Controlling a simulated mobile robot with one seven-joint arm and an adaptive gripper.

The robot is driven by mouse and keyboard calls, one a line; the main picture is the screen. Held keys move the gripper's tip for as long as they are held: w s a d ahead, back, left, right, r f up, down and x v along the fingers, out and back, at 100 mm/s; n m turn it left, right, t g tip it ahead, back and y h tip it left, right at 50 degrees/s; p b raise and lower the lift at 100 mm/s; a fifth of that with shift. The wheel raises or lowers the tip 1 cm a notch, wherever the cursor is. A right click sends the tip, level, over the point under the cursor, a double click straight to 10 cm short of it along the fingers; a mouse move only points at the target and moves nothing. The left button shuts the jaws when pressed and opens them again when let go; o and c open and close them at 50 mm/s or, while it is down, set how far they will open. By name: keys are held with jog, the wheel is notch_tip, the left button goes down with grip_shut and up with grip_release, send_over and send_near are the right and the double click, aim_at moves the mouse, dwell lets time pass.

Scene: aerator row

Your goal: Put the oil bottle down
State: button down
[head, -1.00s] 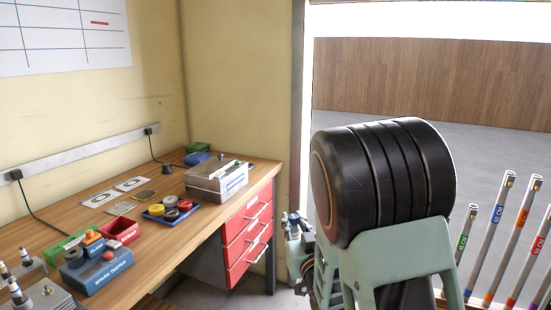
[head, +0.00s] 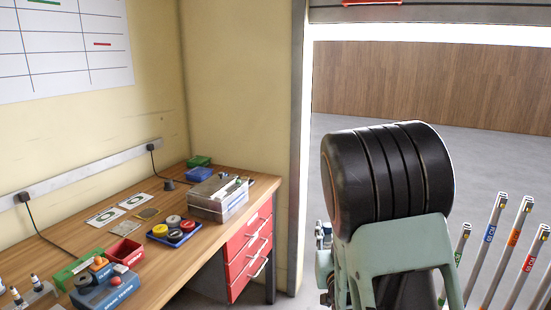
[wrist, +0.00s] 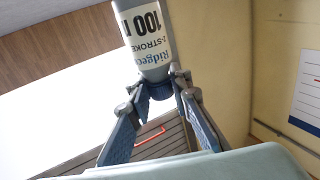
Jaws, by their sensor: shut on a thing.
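The oil bottle (wrist: 148,35) shows in the wrist view, a grey bottle with a white label reading "100" and "2-STROKE" and a blue cap. My gripper (wrist: 159,85) is shut on it at the cap and neck end, one finger on each side. The bottle's far end runs out of the top of the wrist view. Nothing is seen touching the visible part of the bottle except my fingers. In the head view my arm stands at the right, and the bottle cannot be made out there.
A wooden bench (head: 150,228) on the left carries a blue tray (head: 173,235) of round parts, a red bin (head: 124,251), a spark tester (head: 108,289) and a grey box (head: 217,199). Red drawers (head: 250,252) sit beneath. Several labelled poles (head: 489,245) stand at right. Bare bench patches lie between objects.

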notch_tip(320, 180, up, 12)
jog(key=p, duration=1)
jog(key=shift+f, duration=0.1)
jog(key=shift+a, duration=0.15)
